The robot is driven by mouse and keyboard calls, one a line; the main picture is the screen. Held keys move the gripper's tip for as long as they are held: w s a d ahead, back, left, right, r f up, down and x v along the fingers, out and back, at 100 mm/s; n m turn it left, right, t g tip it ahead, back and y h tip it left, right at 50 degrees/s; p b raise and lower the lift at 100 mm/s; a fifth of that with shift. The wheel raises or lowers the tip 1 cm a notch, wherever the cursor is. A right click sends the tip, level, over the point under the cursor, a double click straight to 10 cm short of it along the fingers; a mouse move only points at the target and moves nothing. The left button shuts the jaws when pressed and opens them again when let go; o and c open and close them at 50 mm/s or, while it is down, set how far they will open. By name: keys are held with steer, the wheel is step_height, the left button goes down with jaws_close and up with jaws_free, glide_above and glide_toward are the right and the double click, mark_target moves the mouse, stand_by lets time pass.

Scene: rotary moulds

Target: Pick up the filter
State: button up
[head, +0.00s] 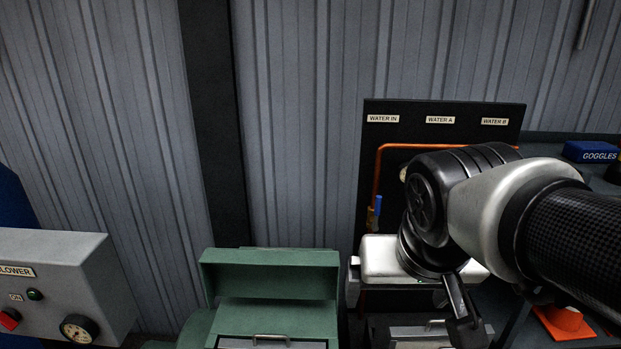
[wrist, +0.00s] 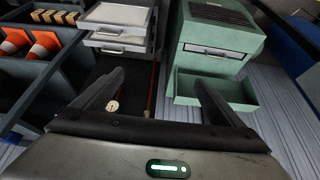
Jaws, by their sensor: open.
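No part is labelled as the filter. In the head view, a pale panel with a bar handle (head: 270,340) sits in the green housing (head: 270,262) at the lower middle, cut off by the bottom edge; it may be the filter. In the wrist view, the green housing (wrist: 222,22) has slots on top, a pale handled panel (wrist: 205,53) on its face and an open green tray (wrist: 215,88) below. My gripper (wrist: 158,76) is open and empty, apart from the housing. In the head view it hangs to the right of the housing, with its fingers partly hidden.
A white unit with handled drawers (wrist: 120,20) stands left of the green housing in the wrist view. Orange cones (wrist: 45,45) sit in a dark rack. In the head view, a grey control box (head: 60,270) stands left and a black water panel (head: 440,108) behind my arm.

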steer(key=w+a+f+b, duration=0.3)
steer(key=w+a+f, duration=0.25)
steer(key=a, duration=0.25)
steer(key=b, duration=0.2)
glide_toward(270, 337)
steer(key=w+f, duration=0.1)
steer(key=f+b, duration=0.1)
steer(key=f, duration=0.1)
steer(key=shift+w+d+g, duration=0.15)
steer(key=shift+w+g, duration=0.25)
steer(key=shift+b+x, duration=0.45)
steer(key=shift+x, duration=2.55)
steer(key=shift+r, duration=0.1)
steer(key=c, duration=2)
steer(key=shift+o, duration=0.2)
steer(key=shift+r, duration=0.1)
